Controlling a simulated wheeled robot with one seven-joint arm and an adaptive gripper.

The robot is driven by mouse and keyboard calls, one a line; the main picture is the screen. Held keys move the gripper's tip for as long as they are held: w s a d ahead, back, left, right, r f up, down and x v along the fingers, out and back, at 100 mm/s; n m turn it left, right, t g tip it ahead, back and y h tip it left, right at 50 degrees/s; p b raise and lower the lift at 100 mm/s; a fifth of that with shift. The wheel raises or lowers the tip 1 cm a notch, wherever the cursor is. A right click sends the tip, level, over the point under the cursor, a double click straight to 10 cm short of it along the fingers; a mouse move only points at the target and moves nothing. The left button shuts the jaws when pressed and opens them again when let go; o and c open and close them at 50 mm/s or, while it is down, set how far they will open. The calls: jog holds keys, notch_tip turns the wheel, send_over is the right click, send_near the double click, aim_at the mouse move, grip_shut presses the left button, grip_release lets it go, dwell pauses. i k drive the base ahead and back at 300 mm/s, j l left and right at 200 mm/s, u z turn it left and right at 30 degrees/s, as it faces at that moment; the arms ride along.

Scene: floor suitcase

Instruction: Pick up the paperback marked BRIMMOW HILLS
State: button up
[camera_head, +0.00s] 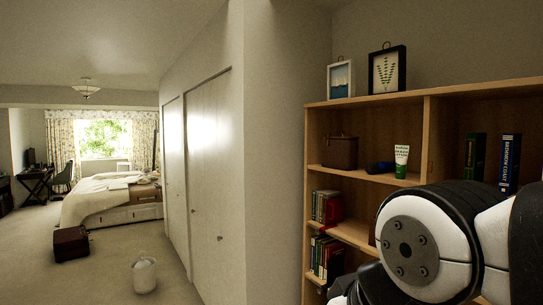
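Two upright books stand on the right part of the bookcase's upper shelf, at the right of the head view. One is a dark green book (475,157), its spine lettering too small to read. The other is a blue book (510,163) whose spine appears to read BRIMMOW COAST. I cannot tell which book, if any, is marked BRIMMOW HILLS. More books (327,207) stand on a lower shelf, and others (327,257) below them, with unreadable titles. My arm covers the lower right of the bookcase (425,135). My gripper is not in view.
A brown box (339,152), a dark object (379,167) and a white-green tube (401,161) share the upper shelf. Two frames (387,70) stand on top. A suitcase (71,244) and a white container (145,275) stand on the floor, near a bed (100,204). Carpet between is clear.

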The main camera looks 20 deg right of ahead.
aim_at(476, 144)
jog(key=i+z, duration=0.2)
jog(key=z, duration=0.2)
jog(key=i+z, duration=0.2)
jog(key=z, duration=0.2)
